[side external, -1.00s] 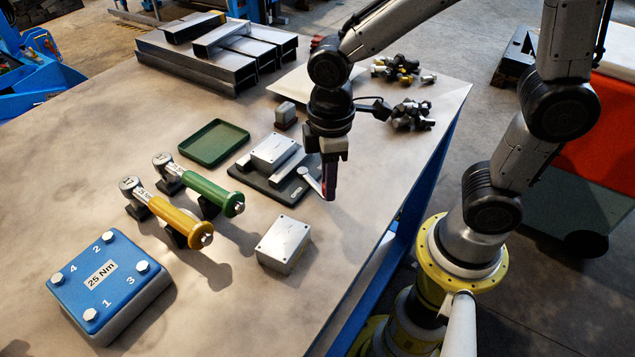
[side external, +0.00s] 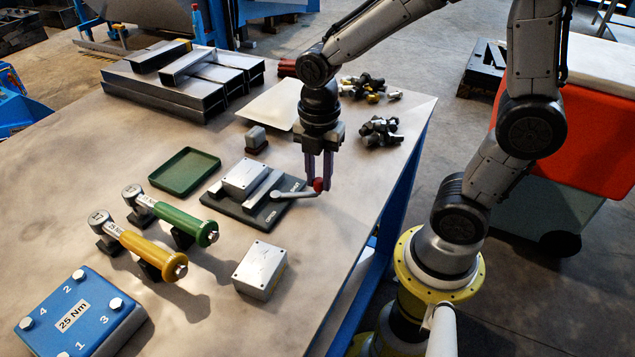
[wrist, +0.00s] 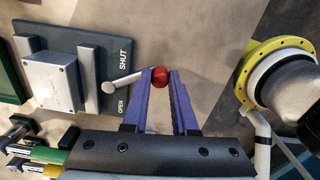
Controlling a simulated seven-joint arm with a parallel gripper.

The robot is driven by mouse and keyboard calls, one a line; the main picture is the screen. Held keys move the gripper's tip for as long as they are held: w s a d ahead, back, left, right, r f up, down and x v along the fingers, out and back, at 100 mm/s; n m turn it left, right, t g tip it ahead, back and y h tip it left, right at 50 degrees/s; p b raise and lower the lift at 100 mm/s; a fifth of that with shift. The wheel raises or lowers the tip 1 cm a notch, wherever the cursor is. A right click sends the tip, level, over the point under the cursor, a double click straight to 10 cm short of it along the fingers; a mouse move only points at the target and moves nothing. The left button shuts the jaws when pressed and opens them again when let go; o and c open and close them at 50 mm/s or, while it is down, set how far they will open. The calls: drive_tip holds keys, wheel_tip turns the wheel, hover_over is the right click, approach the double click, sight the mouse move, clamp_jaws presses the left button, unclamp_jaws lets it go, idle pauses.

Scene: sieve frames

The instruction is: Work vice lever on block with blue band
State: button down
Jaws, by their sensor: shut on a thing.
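The vice has a dark base plate (side external: 222,201) with pale jaw bars and a grey block (side external: 243,178) beside them. In the wrist view the block (wrist: 52,82) sits between the two bars; no blue band shows on it. The lever (side external: 294,194) points right from the plate and ends in a red knob (wrist: 160,74). My gripper (side external: 318,186) points down with its purple fingers shut on the knob. In the wrist view the lever (wrist: 130,80) lies between the words SHUT and OPEN.
A loose metal block (side external: 260,270) stands in front of the vice. A green tray (side external: 185,172), green and yellow torque wrenches (side external: 140,245) and a blue box (side external: 80,312) lie to the left. A small grey block (side external: 256,138), a pale sheet (side external: 268,110) and bolts (side external: 380,133) are behind.

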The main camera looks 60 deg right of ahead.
drive_tip(key=shift+w+d+r+n, duration=0.1)
drive_tip(key=shift+w+d+n, duration=0.45)
drive_tip(key=shift+n, duration=0.4)
drive_tip(key=shift+w+d+n, duration=0.4)
drive_tip(key=shift+d+n, duration=0.1)
drive_tip(key=shift+n, duration=0.45)
drive_tip(key=c, duration=0.7)
unclamp_jaws()
wheel_tip(320, 180, up, 14)
